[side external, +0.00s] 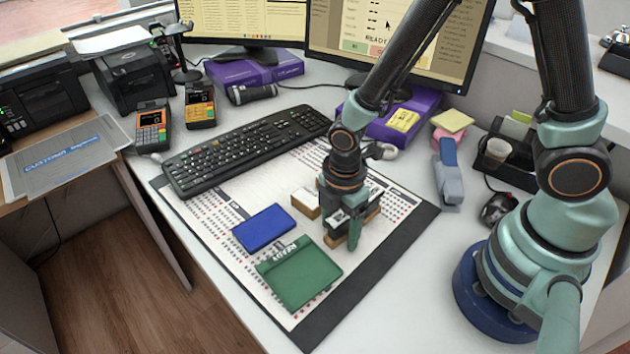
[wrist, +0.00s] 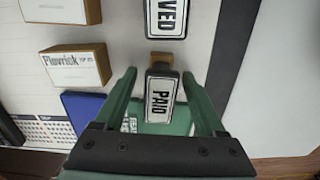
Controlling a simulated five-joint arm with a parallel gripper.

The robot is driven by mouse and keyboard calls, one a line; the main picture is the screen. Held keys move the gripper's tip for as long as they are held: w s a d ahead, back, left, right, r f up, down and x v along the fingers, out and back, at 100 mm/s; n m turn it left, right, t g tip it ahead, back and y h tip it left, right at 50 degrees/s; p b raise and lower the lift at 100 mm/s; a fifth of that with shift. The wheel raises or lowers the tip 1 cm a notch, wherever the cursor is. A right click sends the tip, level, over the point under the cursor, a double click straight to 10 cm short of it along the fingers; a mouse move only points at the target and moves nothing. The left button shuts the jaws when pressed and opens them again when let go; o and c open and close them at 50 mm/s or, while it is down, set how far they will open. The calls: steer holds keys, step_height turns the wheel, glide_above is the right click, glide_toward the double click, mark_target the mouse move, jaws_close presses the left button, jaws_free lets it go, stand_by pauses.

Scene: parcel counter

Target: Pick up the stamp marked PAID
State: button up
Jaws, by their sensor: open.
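The stamp marked PAID (wrist: 161,92) shows in the wrist view as a black-framed white label with dark letters, on a wooden block. My gripper (wrist: 159,76) is open, with one green finger on each side of this stamp and a visible gap on both sides. In the side external view my gripper (side external: 342,215) points down over the counter mat, and it partly hides the stamps under it. A second stamp, its label ending in "VED" (wrist: 167,16), stands just beyond the PAID stamp in the wrist view.
A box marked Flowrick (wrist: 75,68) and another white-topped box (wrist: 62,10) stand to the left in the wrist view. A blue pad (side external: 264,228) and an open green pad (side external: 300,275) lie on the mat (side external: 400,225). A keyboard (side external: 245,150) lies behind.

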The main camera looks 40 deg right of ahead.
jaws_close()
steer(key=shift+r, duration=0.1)
stand_by(0.3)
